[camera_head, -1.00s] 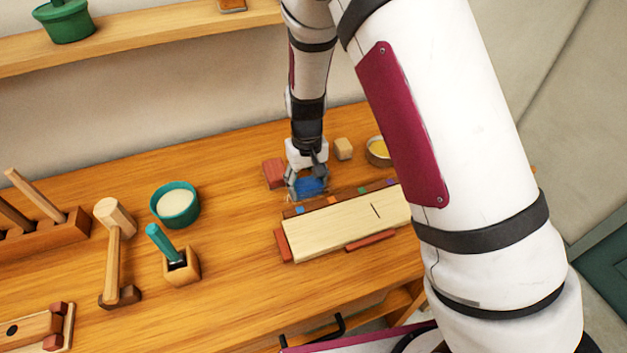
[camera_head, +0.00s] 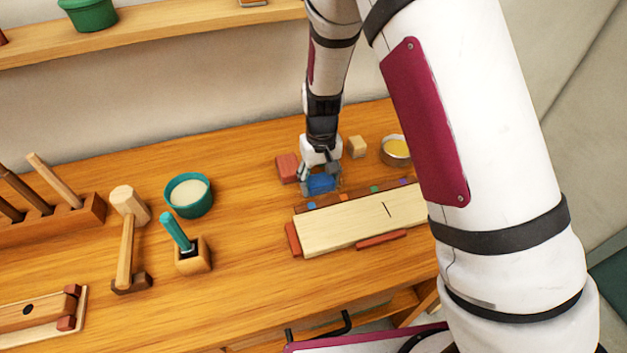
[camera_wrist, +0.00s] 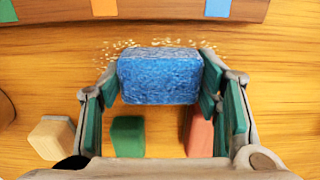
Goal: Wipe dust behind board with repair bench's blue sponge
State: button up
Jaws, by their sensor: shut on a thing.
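The blue sponge (camera_head: 321,184) is held between the fingers of my gripper (camera_head: 320,178), low at the bench top just behind the pale board (camera_head: 362,221). In the wrist view the sponge (camera_wrist: 160,76) sits between the two green-padded fingers of my gripper (camera_wrist: 163,95). Pale dust specks (camera_wrist: 125,44) show on the wood along the sponge's far edge and at its upper corners. The sponge hides whatever lies under it. The board's dark edge strip (camera_wrist: 155,8) with coloured squares runs across the top of the wrist view.
A red block (camera_head: 287,167) stands left of my gripper, with a small wooden block (camera_head: 357,147) and a tin of yellow stuff (camera_head: 396,150) to its right. A teal bowl (camera_head: 189,195), a mallet (camera_head: 127,240) and a brush holder (camera_head: 193,256) stand to the left. Bare bench lies between.

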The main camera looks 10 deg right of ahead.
jog(key=shift+w+d, duration=0.25)
jog(key=shift+d, duration=0.95)
jog(key=shift+a, duration=0.15)
jog(key=shift+s+a+f, duration=0.1)
jog(key=shift+s+a, duration=0.1)
jog(key=shift+a, duration=0.55)
jog(key=shift+s+a, duration=0.2)
jog(key=shift+a, duration=0.6)
jog(key=shift+s+a+f, duration=0.1)
jog(key=shift+s+a, duration=0.1)
jog(key=shift+a, duration=0.55)
jog(key=shift+w+d+r, duration=0.1)
jog(key=shift+w+d, duration=0.1)
jog(key=shift+d, duration=0.65)
jog(key=shift+w+d, duration=0.15)
jog(key=shift+d, duration=0.65)
jog(key=shift+w+d+r, duration=0.1)
jog(key=shift+w+d, duration=0.1)
jog(key=shift+d, duration=0.65)
jog(key=shift+s+a+r+p, duration=0.15)
jog(key=shift+s+a, duration=0.1)
jog(key=shift+a, duration=1)
jog(key=shift+s+a+f+p, duration=0.1)
jog(key=shift+s+a+p, duration=0.1)
jog(key=shift+a, duration=1.05)
jog(key=shift+r+p, duration=1.1)
jog(key=shift+r, duration=2)
